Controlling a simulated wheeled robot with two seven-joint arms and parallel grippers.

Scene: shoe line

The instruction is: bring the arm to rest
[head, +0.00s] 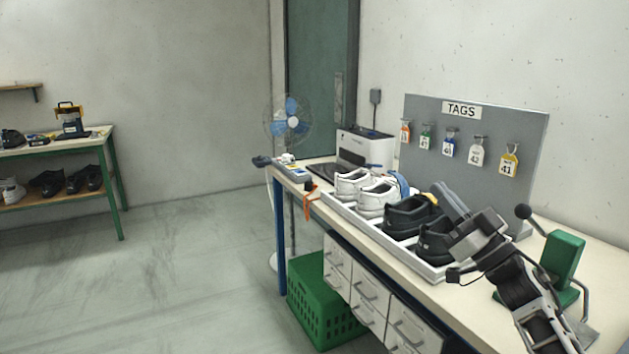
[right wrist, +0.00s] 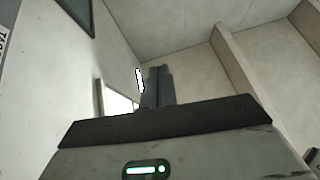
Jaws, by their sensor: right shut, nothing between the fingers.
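My right arm comes in from the lower right in the head view. Its gripper (head: 447,197) points up and to the left, over the workbench near the dark shoes. The gripper is shut and empty. In the right wrist view the closed fingers (right wrist: 158,86) stand together, with wall and ceiling behind them. The right gripper hides part of the rear dark shoe area and the tray's right end. My left gripper is in neither view.
A white tray (head: 383,238) with white shoes (head: 376,196) and black shoes (head: 408,217) sits on the workbench (head: 606,242). A green press (head: 563,258) stands right of my arm. A tag board (head: 480,180) rises behind. A green crate (head: 318,310) is below. The floor at left is clear.

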